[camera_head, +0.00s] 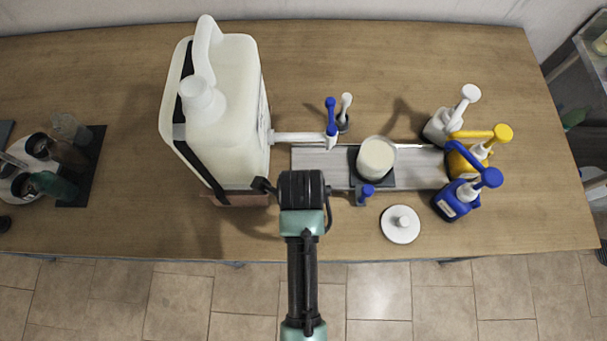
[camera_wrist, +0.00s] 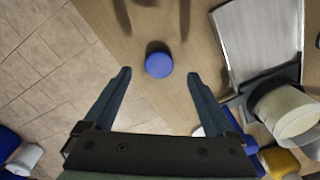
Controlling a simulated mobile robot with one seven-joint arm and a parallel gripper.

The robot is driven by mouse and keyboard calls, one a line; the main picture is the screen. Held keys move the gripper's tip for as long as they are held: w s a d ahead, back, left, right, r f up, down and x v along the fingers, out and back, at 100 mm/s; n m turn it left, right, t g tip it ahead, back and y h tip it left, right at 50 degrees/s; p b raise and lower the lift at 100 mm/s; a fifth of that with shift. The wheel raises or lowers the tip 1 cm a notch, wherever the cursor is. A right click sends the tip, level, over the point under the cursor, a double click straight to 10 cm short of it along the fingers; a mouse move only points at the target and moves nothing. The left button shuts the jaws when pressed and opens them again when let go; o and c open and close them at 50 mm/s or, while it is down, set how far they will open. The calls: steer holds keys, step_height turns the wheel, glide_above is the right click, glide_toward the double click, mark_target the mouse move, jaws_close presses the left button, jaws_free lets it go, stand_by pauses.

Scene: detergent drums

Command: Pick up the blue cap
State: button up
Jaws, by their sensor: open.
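The blue cap (camera_wrist: 159,63) is a small round disc on the wooden table near its front edge. In the wrist view it appears between the two fingertips of my gripper (camera_wrist: 159,73), with a gap on each side. My gripper is open and empty, above the table, pointing down; its height over the cap is hard to tell. In the head view my wrist and gripper (camera_head: 302,192) cover the spot, and I cannot make out the cap there.
A large white canister (camera_head: 228,95) stands close left of my gripper. A grey rail (camera_head: 420,172) carries a cream jar (camera_head: 376,158), with a blue knob (camera_head: 367,192) at its front. A white lid (camera_head: 400,225) and pump bottles (camera_head: 455,200) are right. The table's front centre is mostly clear.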

steer(key=shift+s+d+f+p, duration=0.1)
steer(key=shift+f+p, duration=0.05)
steer(key=shift+f, duration=0.75)
steer(key=shift+s+d+f+p, duration=0.1)
steer(key=shift+s+f+p, duration=0.05)
steer(key=shift+f, duration=0.7)
steer(key=shift+s+d+f+p, duration=0.1)
steer(key=shift+f+p, duration=0.05)
steer(key=shift+f, duration=0.75)
steer(key=shift+c, duration=0.3)
jaws_close()
steer(key=shift+r, duration=0.1)
